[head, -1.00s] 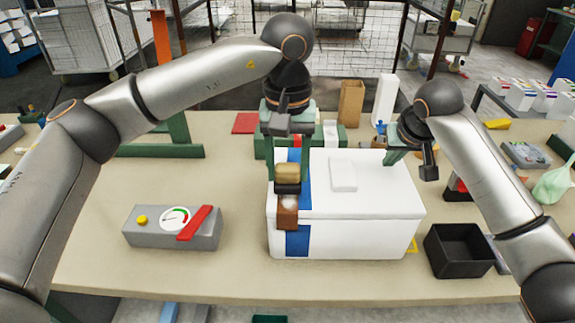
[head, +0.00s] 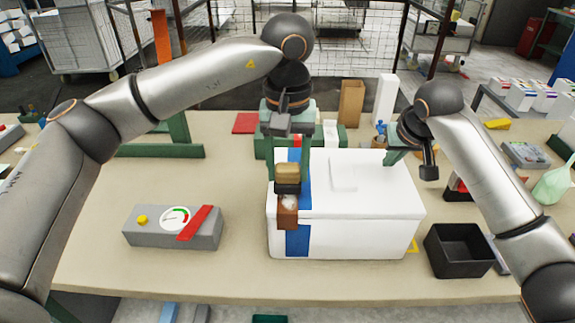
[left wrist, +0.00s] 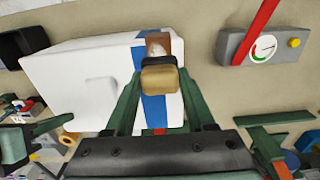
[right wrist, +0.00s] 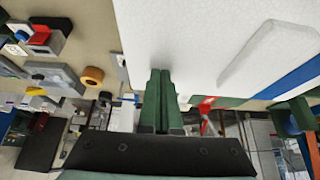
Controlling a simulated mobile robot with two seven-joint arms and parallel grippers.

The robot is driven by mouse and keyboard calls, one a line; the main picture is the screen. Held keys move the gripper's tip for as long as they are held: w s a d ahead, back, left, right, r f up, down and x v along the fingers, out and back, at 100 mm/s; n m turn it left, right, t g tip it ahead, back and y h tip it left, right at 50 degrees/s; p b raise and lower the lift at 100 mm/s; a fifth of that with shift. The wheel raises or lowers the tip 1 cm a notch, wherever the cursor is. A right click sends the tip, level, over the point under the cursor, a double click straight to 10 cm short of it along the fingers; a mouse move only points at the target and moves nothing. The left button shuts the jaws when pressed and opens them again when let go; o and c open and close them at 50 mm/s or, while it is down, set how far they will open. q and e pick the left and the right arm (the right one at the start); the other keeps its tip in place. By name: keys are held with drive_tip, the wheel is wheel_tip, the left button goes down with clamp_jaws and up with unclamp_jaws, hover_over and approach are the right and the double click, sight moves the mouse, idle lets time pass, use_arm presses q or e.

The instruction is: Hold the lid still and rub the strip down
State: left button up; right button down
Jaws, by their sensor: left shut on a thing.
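The white foam box with its lid (head: 385,190) stands on the bench. A blue strip (head: 297,240) runs over the lid's left part and down the front. My left gripper (head: 290,172) is shut on a tan-topped rubbing tool (head: 287,173) with a black band and a brown lower part. The tool is over the strip at the lid's front edge and hides part of it; contact is unclear. The left wrist view also shows the tool (left wrist: 160,79). My right gripper (head: 393,157) is at the lid's back right edge. Its fingers (right wrist: 158,100) are together, seemingly empty.
A grey gauge box with a red bar (head: 172,228) sits to the left. A black open bin (head: 460,250) stands to the right. A tan block (head: 351,103) and a white block (head: 386,98) stand behind the box. The bench between gauge and box is clear.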

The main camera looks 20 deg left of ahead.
use_arm(q)
drive_tip(key=shift+c, duration=0.6)
drive_tip(key=shift+s+d, duration=0.2)
drive_tip(key=shift+s, duration=0.55)
drive_tip(key=shift+s+d, duration=0.2)
drive_tip(key=shift+s, duration=0.5)
drive_tip(key=shift+f, duration=1.35)
drive_tip(key=shift+w, duration=0.15)
drive_tip(key=shift+w+a, duration=0.25)
drive_tip(key=shift+w, duration=0.45)
drive_tip(key=shift+w+a, duration=0.2)
drive_tip(key=shift+w, duration=0.45)
drive_tip(key=shift+w+a, duration=0.25)
drive_tip(key=shift+w, duration=0.45)
drive_tip(key=shift+r, duration=0.1)
